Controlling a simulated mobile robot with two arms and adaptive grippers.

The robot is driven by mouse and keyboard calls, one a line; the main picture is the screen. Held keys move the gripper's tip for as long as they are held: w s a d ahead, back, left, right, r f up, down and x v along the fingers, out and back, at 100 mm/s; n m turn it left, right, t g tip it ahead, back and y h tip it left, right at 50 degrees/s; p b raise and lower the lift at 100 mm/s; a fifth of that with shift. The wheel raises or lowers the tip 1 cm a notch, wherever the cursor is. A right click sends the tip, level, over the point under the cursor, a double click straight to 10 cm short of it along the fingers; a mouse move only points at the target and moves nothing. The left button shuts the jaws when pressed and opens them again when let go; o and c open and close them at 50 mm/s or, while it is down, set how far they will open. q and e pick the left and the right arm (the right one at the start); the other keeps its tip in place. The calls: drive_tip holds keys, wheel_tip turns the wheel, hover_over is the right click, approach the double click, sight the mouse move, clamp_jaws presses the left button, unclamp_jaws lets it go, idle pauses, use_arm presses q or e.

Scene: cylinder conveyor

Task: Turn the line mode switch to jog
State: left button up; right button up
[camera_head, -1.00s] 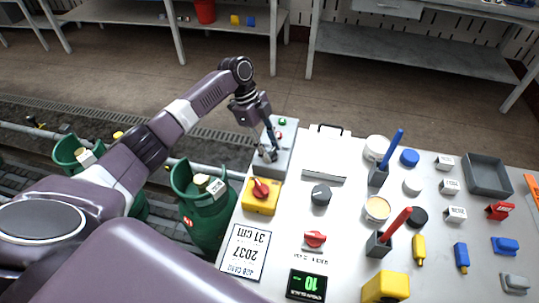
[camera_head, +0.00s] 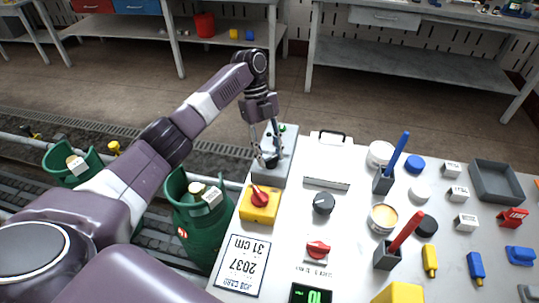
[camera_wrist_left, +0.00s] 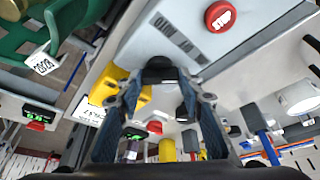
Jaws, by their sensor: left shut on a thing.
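The grey control box (camera_head: 285,165) stands at the left edge of the white table, with a black switch knob (camera_head: 271,161) on its top. In the left wrist view the knob (camera_wrist_left: 160,68) sits between my fingertips, beside a dark label strip (camera_wrist_left: 180,40) and a red STOP button (camera_wrist_left: 221,16). My left gripper (camera_head: 266,160) points down over the box and is shut on the knob. The strip's wording and the knob's pointing direction are not readable. My right gripper is not in view.
A yellow box with a red knob (camera_head: 259,203) stands close in front of the grey box. A dark dial (camera_head: 323,204) and a red switch (camera_head: 318,250) lie to the right. Green gas cylinders (camera_head: 198,225) stand off the table's left edge.

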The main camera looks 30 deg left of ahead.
use_arm(q)
drive_tip(key=o, duration=1.2)
drive_tip(key=shift+c, duration=0.2)
drive_tip(key=v, duration=1.2)
drive_tip(key=shift+f, duration=0.1)
